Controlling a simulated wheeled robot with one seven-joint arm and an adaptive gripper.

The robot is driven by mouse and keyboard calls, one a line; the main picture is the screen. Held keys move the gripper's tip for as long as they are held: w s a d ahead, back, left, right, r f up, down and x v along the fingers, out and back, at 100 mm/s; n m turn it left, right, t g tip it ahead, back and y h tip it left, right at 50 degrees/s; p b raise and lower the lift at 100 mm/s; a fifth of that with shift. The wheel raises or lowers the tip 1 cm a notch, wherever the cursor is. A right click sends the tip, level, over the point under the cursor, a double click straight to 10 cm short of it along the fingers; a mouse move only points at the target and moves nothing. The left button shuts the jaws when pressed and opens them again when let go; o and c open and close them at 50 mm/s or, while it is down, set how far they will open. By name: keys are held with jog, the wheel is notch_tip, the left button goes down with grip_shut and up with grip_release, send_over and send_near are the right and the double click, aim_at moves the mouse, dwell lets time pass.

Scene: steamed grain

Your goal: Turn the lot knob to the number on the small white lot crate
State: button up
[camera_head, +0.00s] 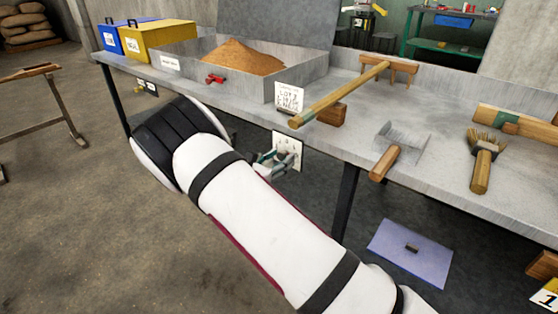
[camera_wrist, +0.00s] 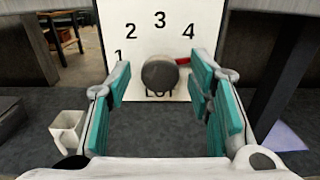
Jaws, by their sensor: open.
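The lot knob (camera_wrist: 160,75) is a dark round knob on a white panel (camera_wrist: 150,30) marked 1, 2, 3 and 4, with "LOT" partly hidden below it. Its red pointer (camera_wrist: 183,61) points right, a little below the 4. In the head view, the panel (camera_head: 290,146) hangs at the bench's front edge. My gripper (camera_wrist: 162,85) is open, its teal-padded fingers on either side of the knob with gaps showing. It also shows in the head view (camera_head: 272,163) at the panel. I cannot identify a small white lot crate with a readable number.
A blue box (camera_head: 107,40) and a yellow box (camera_head: 158,46) stand at the bench's far left. A tray (camera_head: 308,72) holds brown grain. A white card (camera_head: 289,98) with small writing stands beside a wooden-handled tool (camera_head: 340,94). A purple sheet (camera_head: 410,262) lies below the bench.

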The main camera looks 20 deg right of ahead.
grip_shut()
jog(key=shift+n+p, duration=0.3)
jog(key=shift+p, duration=0.1)
jog(key=n+p, duration=0.2)
jog(key=shift+r+n+p, duration=0.1)
jog(key=shift+n+p, duration=0.2)
jog(key=shift+s+n+p, duration=0.1)
jog(key=shift+n+p, duration=1.2)
jog(key=shift+n, duration=0.9)
jog(key=shift+f, duration=0.2)
grip_release()
